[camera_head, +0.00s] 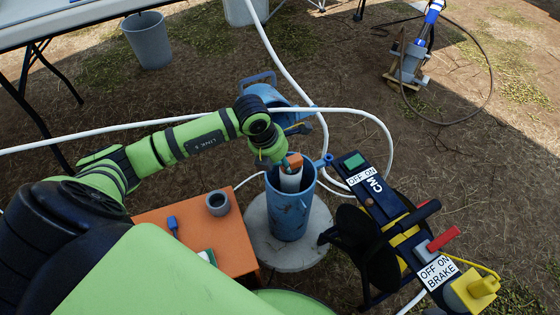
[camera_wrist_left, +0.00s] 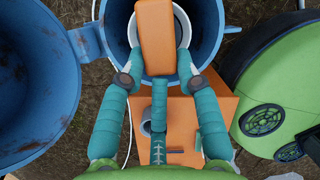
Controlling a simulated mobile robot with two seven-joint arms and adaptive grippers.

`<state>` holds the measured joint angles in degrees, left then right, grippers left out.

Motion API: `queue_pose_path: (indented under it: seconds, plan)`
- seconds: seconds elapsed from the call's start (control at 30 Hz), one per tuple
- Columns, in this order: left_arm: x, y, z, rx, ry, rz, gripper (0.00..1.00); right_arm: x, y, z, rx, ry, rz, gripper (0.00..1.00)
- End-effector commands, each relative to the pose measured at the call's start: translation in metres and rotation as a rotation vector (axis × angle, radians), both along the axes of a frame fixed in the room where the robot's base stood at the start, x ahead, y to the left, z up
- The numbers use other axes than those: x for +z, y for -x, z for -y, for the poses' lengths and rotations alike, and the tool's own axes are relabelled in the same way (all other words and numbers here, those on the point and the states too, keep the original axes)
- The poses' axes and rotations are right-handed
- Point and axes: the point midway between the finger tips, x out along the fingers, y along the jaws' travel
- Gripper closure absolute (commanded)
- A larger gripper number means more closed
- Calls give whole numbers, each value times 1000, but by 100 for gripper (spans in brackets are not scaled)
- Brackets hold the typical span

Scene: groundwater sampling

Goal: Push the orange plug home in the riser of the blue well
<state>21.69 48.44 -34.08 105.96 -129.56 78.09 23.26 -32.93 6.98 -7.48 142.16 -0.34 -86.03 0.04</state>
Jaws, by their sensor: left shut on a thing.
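The blue well (camera_head: 290,222) stands upright with its top open, and the white riser (camera_head: 290,183) shows inside it. The orange plug (camera_head: 294,161) is at the riser's top, its upper part sticking out. In the left wrist view the orange plug (camera_wrist_left: 156,38) lies in front of the riser's white rim (camera_wrist_left: 183,28), inside the blue well's wall (camera_wrist_left: 213,25). My left gripper (camera_head: 277,160) is shut on the plug from the left, with a teal finger on each side (camera_wrist_left: 158,70). How deep the plug's lower end sits is hidden. My right gripper is out of view.
The well's blue lid (camera_head: 262,97) is swung open behind it. A reel with switches (camera_head: 385,210) stands close on the right. An orange table (camera_head: 160,217) with a grey cup (camera_head: 217,203) and a blue-handled tool (camera_head: 173,224) is at left. White hose (camera_head: 350,110) loops behind.

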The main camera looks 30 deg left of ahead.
Motion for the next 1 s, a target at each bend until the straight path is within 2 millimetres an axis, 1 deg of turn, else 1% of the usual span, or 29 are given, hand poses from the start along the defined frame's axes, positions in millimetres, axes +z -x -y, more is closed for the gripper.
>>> queue_pose_path:
  seconds: [0.03, 0.07, 0.1, 0.13, 0.17, 0.47, 0.57, 0.67, 1.0]
  plan:
    - [-3, 0, 0, 0, 0, 0, 93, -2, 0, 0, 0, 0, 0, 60]
    - [-2, 0, 0, 0, 0, 0, 59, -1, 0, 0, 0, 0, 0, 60]
    - [-1, 0, 0, 0, 0, 0, 43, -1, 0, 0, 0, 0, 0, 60]
    - [-1, 0, 0, 0, 0, 0, 31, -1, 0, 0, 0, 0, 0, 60]
    - [-1, 0, 0, 0, 0, 0, 29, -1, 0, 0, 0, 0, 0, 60]
    - [-1, 0, 0, 0, 0, -1, 29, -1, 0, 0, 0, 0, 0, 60]
    - [4, 1, -1, 0, -1, 1, 29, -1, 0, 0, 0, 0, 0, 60]
    - [16, 4, -3, 0, -1, 3, 29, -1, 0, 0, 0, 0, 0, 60]
    - [84, 22, -14, -1, -3, 5, 29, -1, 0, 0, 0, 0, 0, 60]
